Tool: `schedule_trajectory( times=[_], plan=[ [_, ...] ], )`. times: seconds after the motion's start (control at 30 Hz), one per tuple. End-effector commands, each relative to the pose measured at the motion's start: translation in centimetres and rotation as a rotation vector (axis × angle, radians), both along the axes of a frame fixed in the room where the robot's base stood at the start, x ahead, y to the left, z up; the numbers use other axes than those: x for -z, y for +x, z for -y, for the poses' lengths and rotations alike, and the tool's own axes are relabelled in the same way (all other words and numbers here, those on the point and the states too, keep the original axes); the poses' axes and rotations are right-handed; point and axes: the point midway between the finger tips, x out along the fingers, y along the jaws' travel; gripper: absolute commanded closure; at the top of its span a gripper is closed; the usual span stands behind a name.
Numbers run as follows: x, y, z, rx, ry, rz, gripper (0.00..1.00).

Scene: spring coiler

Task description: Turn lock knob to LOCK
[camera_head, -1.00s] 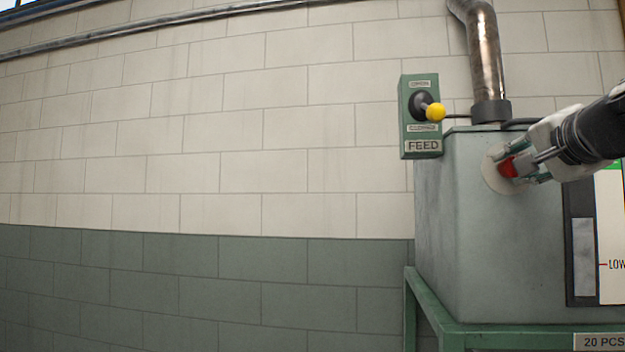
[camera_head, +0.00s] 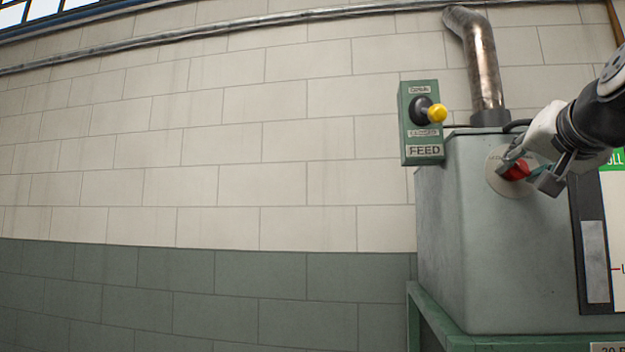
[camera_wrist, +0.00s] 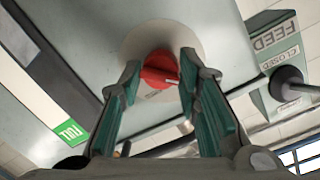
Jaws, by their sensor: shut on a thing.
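The red lock knob (camera_head: 517,171) sits on a pale round plate (camera_head: 494,181) on the face of the grey cabinet. My gripper (camera_head: 525,168) is shut on the knob, one finger on each side of it. In the wrist view the red knob (camera_wrist: 160,70) shows between the two green-padded fingertips of my gripper (camera_wrist: 160,66). A small light pointer mark shows on the knob, towards the right fingertip. The plate (camera_wrist: 150,35) is partly hidden, and its lettering is too small to read, so I cannot tell the knob's setting.
A green FEED box (camera_head: 421,132) with a yellow-tipped lever (camera_head: 437,114) hangs on the wall left of the cabinet (camera_head: 450,240). A metal pipe (camera_head: 484,65) rises behind the cabinet. A dark-framed gauge panel (camera_head: 595,260) is at the right. The space before the left wall is clear.

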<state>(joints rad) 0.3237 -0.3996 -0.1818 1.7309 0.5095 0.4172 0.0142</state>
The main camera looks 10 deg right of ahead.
Motion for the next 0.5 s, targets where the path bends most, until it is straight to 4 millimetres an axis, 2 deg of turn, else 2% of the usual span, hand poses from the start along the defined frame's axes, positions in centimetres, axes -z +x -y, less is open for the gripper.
schedule_trajectory(
  times=[0.4,0.43,0.5],
  plan=[
    [-0.10,0.06,-0.20,-0.003,-0.008,-0.001,0.97],
    [-0.10,0.07,-0.19,-0.003,-0.008,-0.001,0.63],
    [-0.08,0.06,-0.17,-0.003,-0.007,0.000,0.50]
  ],
)
